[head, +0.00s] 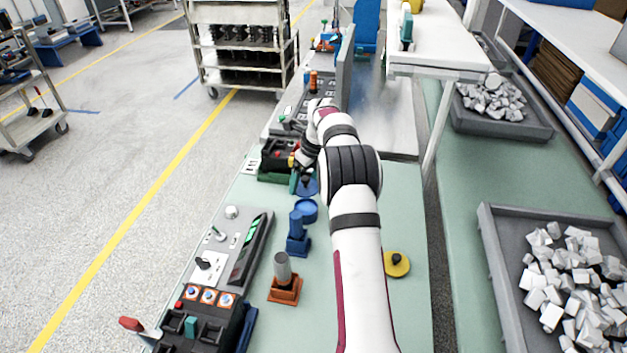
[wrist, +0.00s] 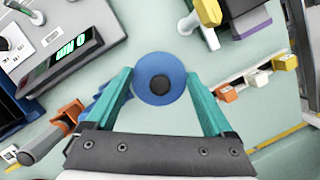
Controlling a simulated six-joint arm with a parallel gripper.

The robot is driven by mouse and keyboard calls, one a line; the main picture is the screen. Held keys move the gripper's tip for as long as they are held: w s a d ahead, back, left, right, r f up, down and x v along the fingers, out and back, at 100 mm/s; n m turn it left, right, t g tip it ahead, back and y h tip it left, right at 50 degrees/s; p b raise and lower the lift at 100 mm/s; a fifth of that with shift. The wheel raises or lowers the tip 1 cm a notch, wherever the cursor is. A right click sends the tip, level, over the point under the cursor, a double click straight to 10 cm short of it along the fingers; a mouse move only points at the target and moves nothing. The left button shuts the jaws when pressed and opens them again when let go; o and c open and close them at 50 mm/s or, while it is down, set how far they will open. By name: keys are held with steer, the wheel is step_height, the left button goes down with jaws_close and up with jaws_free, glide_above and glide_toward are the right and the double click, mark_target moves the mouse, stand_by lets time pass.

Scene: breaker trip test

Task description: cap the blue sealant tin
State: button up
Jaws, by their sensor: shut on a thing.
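My gripper (wrist: 160,74) has its teal fingers on opposite sides of a round blue lid (wrist: 158,66) with a black knob in its middle, shut on its rim. In the head view the lid (head: 307,190) is at the end of my arm. The blue tin (head: 306,211) shows just below the lid in that picture, looking open at the top. In the wrist view I cannot make out the tin; the lid or a finger may hide it. The lid looks apart from the tin, but their exact alignment is unclear.
A blue holder (head: 298,245) stands close to the tin, with an orange holder (head: 284,290) nearer. A yellow lid (head: 397,264) with a black knob lies right of my arm. A dark breaker unit (head: 280,155) is just beyond and left. Instrument panels line the bench's left edge.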

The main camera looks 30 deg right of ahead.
steer(key=shift+f, duration=3)
steer(key=shift+f, duration=0.15)
steer(key=o, duration=1.1)
steer(key=shift+c, duration=0.2)
steer(key=shift+r, duration=3.55)
jaws_close()
